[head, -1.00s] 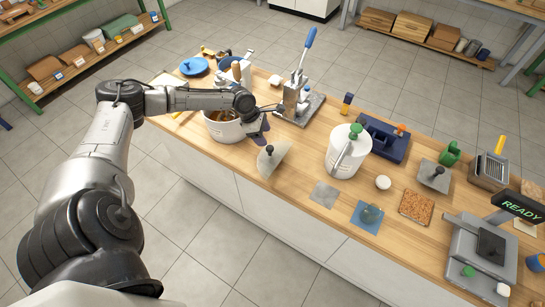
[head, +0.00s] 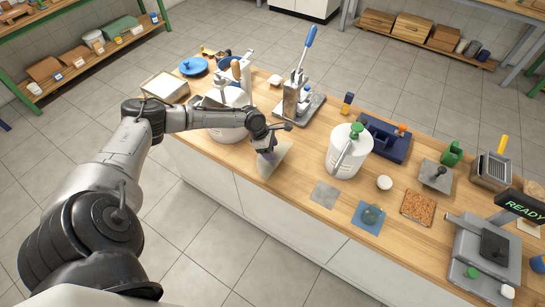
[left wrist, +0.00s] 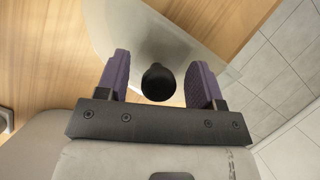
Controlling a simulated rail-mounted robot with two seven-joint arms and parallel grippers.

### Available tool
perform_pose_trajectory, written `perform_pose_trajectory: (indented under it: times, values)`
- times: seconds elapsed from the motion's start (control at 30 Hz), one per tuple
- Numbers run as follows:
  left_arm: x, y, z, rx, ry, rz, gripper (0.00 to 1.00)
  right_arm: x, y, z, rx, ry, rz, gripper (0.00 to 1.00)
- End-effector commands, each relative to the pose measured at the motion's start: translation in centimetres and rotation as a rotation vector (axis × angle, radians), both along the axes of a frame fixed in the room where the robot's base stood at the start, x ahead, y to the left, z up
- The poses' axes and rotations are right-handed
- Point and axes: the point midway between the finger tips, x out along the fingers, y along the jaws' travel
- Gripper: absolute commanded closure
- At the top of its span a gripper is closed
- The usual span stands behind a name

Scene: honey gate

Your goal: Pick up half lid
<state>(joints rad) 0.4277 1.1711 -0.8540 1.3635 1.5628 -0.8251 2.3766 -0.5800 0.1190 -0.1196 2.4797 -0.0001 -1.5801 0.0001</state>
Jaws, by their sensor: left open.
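The half lid (head: 274,163) is a pale, translucent half disc lying on the wooden counter near its front edge. In the left wrist view the half lid (left wrist: 150,35) has a round black knob (left wrist: 158,82). My left gripper (head: 266,148) is above the half lid in the head view. In the left wrist view its purple fingers (left wrist: 160,85) stand open on either side of the knob, with a gap on each side. The knob is hidden by the gripper in the head view. My right gripper is not in view.
A white pot (head: 228,130) stands behind my left forearm. A white bucket with a green knob (head: 347,152) stands to the right, and a press with a blue handle (head: 298,95) stands behind. The counter's front edge is close to the lid.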

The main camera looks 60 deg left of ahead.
Motion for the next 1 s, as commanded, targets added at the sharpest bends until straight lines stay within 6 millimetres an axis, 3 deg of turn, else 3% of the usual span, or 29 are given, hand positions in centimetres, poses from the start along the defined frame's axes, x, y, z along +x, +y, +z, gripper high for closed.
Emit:
perform_pose_trajectory:
  times: [0.17,0.73,1.0]
  values:
    - [0.00,0.04,0.06,0.001,-0.001,0.000,0.40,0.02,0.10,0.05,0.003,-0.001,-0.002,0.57]
    - [-0.01,0.04,0.07,0.001,-0.001,0.000,0.94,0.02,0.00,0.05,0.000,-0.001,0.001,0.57]
    - [0.01,0.04,0.25,0.001,-0.001,0.000,0.94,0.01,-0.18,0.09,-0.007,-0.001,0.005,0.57]
